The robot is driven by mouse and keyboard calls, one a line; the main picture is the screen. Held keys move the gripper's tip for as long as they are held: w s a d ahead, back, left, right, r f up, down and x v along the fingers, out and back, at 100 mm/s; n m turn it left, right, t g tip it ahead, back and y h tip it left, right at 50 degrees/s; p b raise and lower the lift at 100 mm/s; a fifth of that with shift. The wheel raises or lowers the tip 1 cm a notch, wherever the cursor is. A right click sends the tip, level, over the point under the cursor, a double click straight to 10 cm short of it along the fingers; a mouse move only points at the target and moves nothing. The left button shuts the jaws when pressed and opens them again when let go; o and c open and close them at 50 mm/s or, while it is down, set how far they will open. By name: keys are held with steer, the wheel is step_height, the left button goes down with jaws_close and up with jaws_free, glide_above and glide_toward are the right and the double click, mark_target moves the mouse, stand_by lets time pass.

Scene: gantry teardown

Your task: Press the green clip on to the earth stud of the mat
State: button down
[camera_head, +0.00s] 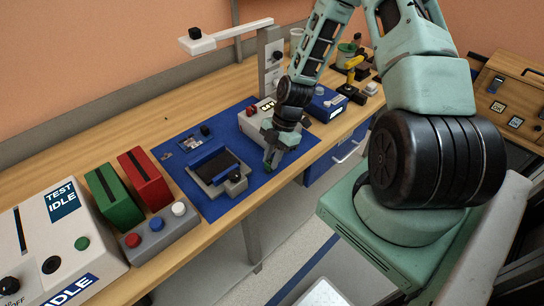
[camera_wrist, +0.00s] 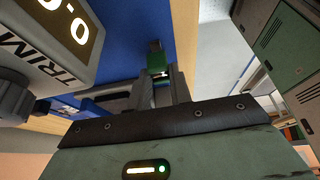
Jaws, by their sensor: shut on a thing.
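My gripper (camera_head: 269,158) is low over the front right part of the blue mat (camera_head: 205,205). In the wrist view my gripper (camera_wrist: 160,80) is shut on the green clip (camera_wrist: 157,64), which sticks out past the fingertips. A bit of the green clip (camera_head: 267,168) also shows below the fingers in the head view. In the wrist view the clip is over the blue mat (camera_wrist: 130,20), close to its edge. A small dark piece shows just beyond the clip; I cannot tell whether it is the earth stud or part of the clip. Contact with the mat cannot be told.
A white TRIM unit (camera_wrist: 60,40) with a lit display and a grey knob is close to my gripper. A blue and black fixture (camera_head: 215,168) is on the mat to its left. The red bin (camera_head: 145,178), green bin (camera_head: 115,195) and button box (camera_head: 160,232) are farther left.

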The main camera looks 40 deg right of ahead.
steer(key=shift+f, duration=0.4)
steer(key=shift+f+b, duration=0.25)
steer(key=shift+b, duration=0.15)
steer(key=c, duration=1.2)
jaws_free()
steer(key=p+v, duration=0.1)
steer(key=v, duration=0.6)
steer(key=a+p+v, duration=0.1)
steer(key=v, duration=0.6)
steer(key=p+v, duration=0.1)
steer(key=v, duration=0.6)
steer(key=shift+a+r, duration=0.25)
steer(key=shift+r, duration=0.1)
